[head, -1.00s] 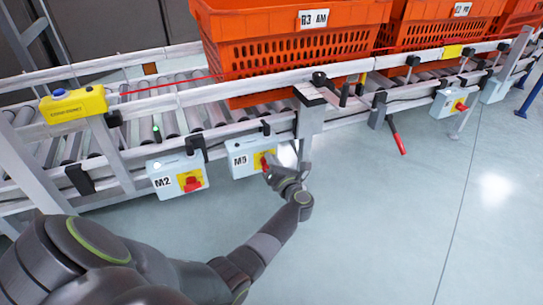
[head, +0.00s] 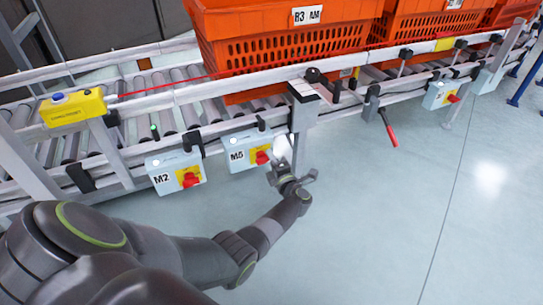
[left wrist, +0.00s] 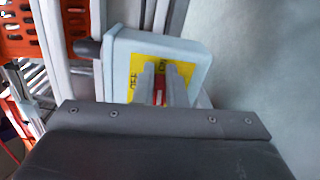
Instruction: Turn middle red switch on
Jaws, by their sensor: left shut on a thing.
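The middle switch box, labelled M5 (head: 237,156), hangs on the conveyor's front rail, with a red rotary switch (head: 262,158) on a yellow plate. My left gripper (head: 277,170) is at its right side, low by the knob. In the left wrist view, the two fingers (left wrist: 160,85) lie either side of the red switch (left wrist: 159,90) and are shut on it. The yellow plate (left wrist: 150,70) shows behind them. The knob's exact turn is hard to tell. My right gripper is out of view.
Box M2 (head: 160,176) with its red switch (head: 189,180) hangs to the left; another switch box (head: 437,95) is farther right. Orange totes (head: 280,55) stand on the roller conveyor. A red-handled lever (head: 388,128) hangs below the rail. The floor in front is clear.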

